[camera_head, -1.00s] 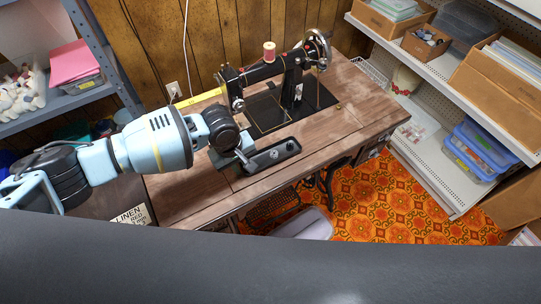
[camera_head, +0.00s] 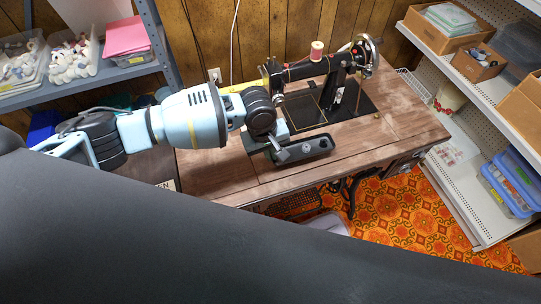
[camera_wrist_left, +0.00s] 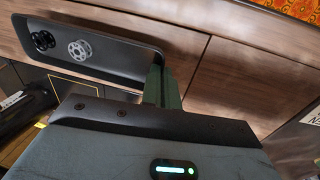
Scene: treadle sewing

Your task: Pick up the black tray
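The black tray (camera_head: 318,146) is a long shallow tray with rounded ends, at the front of the wooden sewing table (camera_head: 215,172). In the left wrist view the tray (camera_wrist_left: 115,57) holds a black bobbin (camera_wrist_left: 43,41) and a grey bobbin (camera_wrist_left: 79,49). My left gripper (camera_head: 277,150) is at the tray's left end in the head view. In the left wrist view its fingers (camera_wrist_left: 160,82) are close together at the tray's end wall and appear shut on it. I cannot tell whether the tray is clear of the tabletop. My right gripper is not in view.
A black sewing machine (camera_head: 335,75) with a red-and-white thread spool (camera_head: 317,50) stands just behind the tray. Shelves with boxes (camera_head: 443,34) stand at the right, and a grey shelf (camera_head: 85,80) at the left. The tabletop right of the tray is clear.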

